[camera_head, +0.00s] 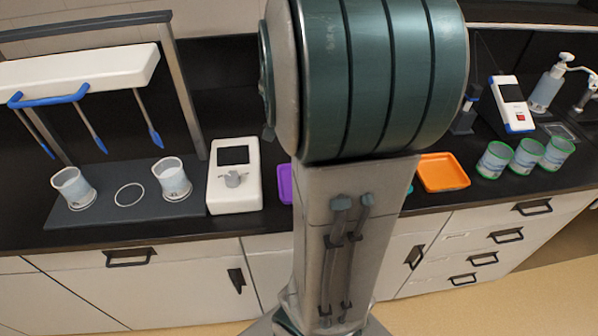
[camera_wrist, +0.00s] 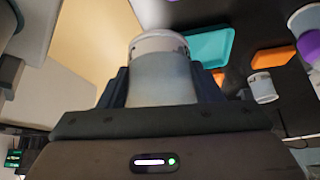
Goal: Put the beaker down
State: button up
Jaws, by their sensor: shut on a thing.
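A whitish beaker (camera_wrist: 160,78) with a pale rim sits between the fingers of my gripper (camera_wrist: 163,88) in the wrist view. The gripper is shut on it, and the fingers press on both sides. Floor and cabinet fronts show behind it, with the counter's trays off to the right. I cannot tell its height over any surface. In the head view my arm hides the gripper and the held beaker. Two other beakers stand upright on a dark mat (camera_head: 107,213), one at left (camera_head: 73,189) and one at right (camera_head: 173,179), with an empty white ring (camera_head: 129,195) between them.
An orange tray (camera_head: 443,172), a purple tray (camera_head: 285,184) and a teal tray (camera_wrist: 207,47) lie on the counter. Three green-rimmed beakers (camera_head: 525,157) stand at right.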

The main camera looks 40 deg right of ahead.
jog(key=w+f, duration=0.2)
jog(key=w, duration=0.1)
jog(key=w+a+f, duration=0.1)
jog(key=w+f, duration=0.1)
jog(key=w, duration=0.1)
jog(key=w+f+p, duration=0.1)
jog(key=w+f, duration=0.1)
jog(key=w, duration=0.1)
jog(key=shift+w+a, duration=0.2)
jog(key=shift+w, duration=0.15)
jog(key=shift+f+p, duration=0.4)
jog(key=shift+f, duration=1.6)
jog(key=shift+f, duration=0.1)
jog(key=shift+f, duration=0.1)
jog(key=o, duration=1.1)
jog(key=shift+r, duration=0.2)
